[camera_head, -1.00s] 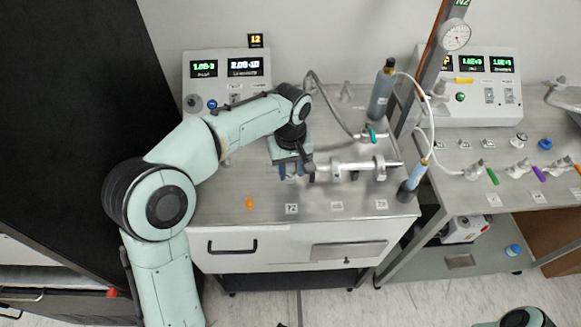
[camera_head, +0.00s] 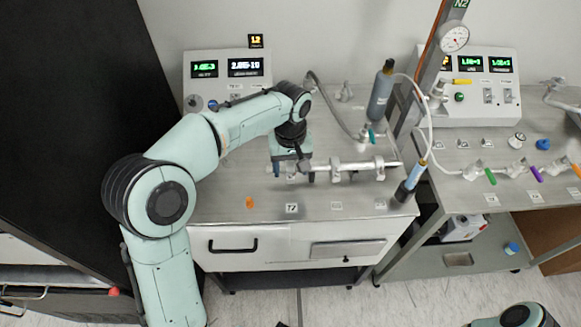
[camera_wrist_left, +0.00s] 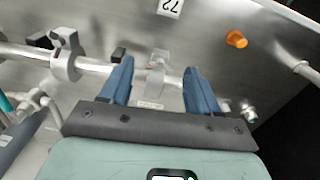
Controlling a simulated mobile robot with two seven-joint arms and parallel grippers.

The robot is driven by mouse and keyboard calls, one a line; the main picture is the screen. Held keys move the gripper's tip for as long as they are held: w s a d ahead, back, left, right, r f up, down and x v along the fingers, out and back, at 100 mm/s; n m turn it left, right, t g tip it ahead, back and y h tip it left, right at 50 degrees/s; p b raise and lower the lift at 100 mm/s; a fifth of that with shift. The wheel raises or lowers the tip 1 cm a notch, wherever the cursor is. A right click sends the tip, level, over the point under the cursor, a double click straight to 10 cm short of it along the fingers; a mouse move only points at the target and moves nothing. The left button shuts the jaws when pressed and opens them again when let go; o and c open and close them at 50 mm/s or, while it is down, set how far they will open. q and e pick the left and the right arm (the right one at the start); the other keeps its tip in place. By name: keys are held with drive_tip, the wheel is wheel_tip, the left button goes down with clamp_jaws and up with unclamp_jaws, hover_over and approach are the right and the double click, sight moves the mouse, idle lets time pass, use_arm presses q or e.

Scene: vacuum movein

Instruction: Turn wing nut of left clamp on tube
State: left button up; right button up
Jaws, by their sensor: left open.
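The metal tube (camera_head: 352,167) runs sideways above the steel bench top and carries several clamps. My left gripper (camera_head: 293,174) is over the tube's left end with its two blue fingers spread. In the left wrist view, the open gripper (camera_wrist_left: 159,80) straddles the left clamp (camera_wrist_left: 157,62), with a gap on both sides. The clamp's wing nut cannot be clearly made out. My right gripper is out of frame.
A control box (camera_head: 227,75) is behind. The bench's front strip is mostly clear.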

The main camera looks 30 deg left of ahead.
sight(290, 173)
use_arm(q)
wheel_tip(290, 173, up, 12)
drive_tip(key=p, duration=0.2)
drive_tip(key=shift+r, duration=0.2)
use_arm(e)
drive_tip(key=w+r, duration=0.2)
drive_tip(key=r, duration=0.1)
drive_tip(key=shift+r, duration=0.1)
